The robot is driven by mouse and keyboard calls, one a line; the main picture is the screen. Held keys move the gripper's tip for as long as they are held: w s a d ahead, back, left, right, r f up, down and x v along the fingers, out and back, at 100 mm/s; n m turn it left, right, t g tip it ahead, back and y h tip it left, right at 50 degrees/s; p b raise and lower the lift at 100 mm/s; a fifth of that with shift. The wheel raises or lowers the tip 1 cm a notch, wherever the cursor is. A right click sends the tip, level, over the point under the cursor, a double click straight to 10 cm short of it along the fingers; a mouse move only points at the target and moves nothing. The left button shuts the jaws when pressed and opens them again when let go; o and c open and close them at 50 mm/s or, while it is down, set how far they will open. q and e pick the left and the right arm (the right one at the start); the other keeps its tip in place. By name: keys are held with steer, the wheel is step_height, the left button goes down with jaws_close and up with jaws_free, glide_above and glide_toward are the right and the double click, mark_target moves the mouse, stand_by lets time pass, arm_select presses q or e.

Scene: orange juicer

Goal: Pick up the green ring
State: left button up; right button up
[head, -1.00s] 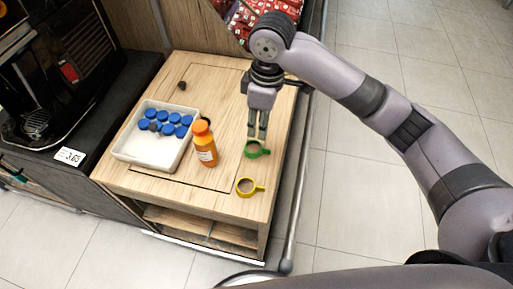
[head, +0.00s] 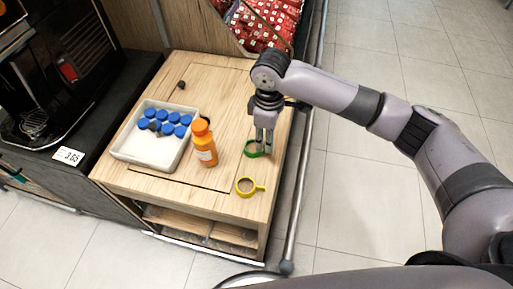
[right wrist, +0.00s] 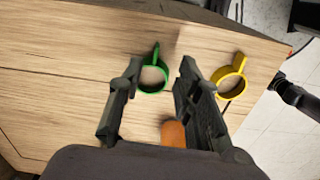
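The green ring (head: 252,149) lies flat on the wooden table top, right of the orange bottle. My right gripper (head: 264,146) points down at the green ring, its fingertips overlapping the ring's right side in the head view. In the right wrist view, the two fingers of my right gripper (right wrist: 158,80) are spread apart. The green ring (right wrist: 153,78) shows between the fingertips, its handle pointing up in the picture. I see nothing held between the fingers. Whether a finger touches the ring I cannot tell. My left gripper is not in view.
A yellow ring (head: 246,187) with a handle lies nearer the front edge. The orange bottle (head: 205,145) stands left of the green ring. A white tray (head: 125,157) holds several blue-capped bottles. A metal rail (head: 297,190) runs along the table's right side.

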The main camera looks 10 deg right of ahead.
steer(key=f, duration=0.3)
steer(key=d+f, duration=0.1)
steer(key=f, duration=0.1)
steer(key=shift+w+f, duration=0.1)
steer(key=shift+f, duration=0.05)
steer(key=shift+c, duration=0.6)
jaws_close()
